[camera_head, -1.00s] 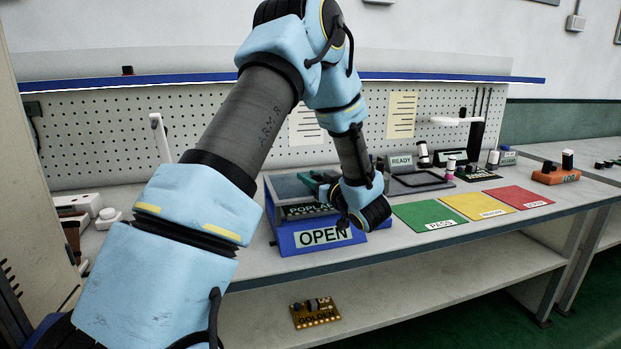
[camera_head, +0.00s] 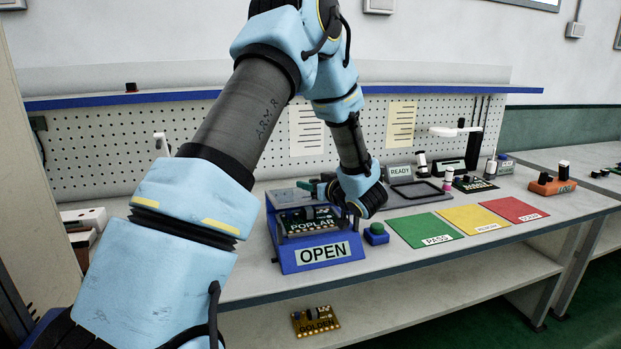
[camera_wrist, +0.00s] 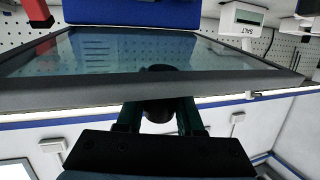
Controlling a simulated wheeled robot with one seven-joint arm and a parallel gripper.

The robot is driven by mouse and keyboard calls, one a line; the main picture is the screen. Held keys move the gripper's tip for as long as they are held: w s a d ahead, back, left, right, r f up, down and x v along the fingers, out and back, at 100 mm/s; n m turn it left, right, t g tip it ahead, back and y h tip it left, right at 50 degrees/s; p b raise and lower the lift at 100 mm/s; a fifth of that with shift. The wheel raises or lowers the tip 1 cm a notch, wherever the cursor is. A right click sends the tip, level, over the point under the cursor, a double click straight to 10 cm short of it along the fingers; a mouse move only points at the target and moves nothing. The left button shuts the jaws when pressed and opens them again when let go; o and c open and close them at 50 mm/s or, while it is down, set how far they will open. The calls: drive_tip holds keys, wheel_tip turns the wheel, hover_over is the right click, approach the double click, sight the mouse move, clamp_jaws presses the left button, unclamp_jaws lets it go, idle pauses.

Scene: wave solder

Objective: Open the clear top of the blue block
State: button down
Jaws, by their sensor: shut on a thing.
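The blue block (camera_head: 318,256) with an OPEN label stands on the bench in the head view. A board marked POPLAR (camera_head: 310,223) sits in it and shows plainly. The clear top (camera_wrist: 95,58), a see-through pane in a dark grey frame, fills the upper wrist view. A dark round knob (camera_wrist: 158,113) is at its edge, between the fingers of my gripper (camera_wrist: 160,104), which is shut on it. The top appears tilted up from the block. In the head view my wrist is above the block's back right and hides part of the top.
A blue box with a green button (camera_head: 376,234) stands just right of the block. Green (camera_head: 425,230), yellow (camera_head: 472,219) and red (camera_head: 514,209) mats lie further right. A pegboard (camera_head: 240,130) rises behind. A GOLDEN board (camera_head: 315,321) lies on the lower shelf.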

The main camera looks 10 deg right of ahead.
sight(306, 193)
drive_tip(key=w+r+g+p, duration=0.1)
drive_tip(key=r+p, duration=0.1)
drive_tip(key=p, duration=0.1)
drive_tip(key=w+r+g+p, duration=0.1)
drive_tip(key=p, duration=0.3)
drive_tip(key=w+r+g+h+p, duration=0.1)
drive_tip(key=r+g+p, duration=0.1)
drive_tip(key=p, duration=0.1)
drive_tip(key=shift+w+a+r+m+p, duration=0.25)
drive_tip(key=shift+w+r+m+p, duration=0.05)
drive_tip(key=w+a+r+m+g+h+p, duration=0.1)
drive_tip(key=w+r+g+p, duration=0.1)
drive_tip(key=w+g, duration=0.4)
drive_tip(key=shift+w+r+g+h, duration=0.15)
drive_tip(key=shift+w+g+h, duration=0.15)
drive_tip(key=shift+w, duration=0.55)
drive_tip(key=c, duration=0.5)
unclamp_jaws()
drive_tip(key=shift+c, duration=0.2)
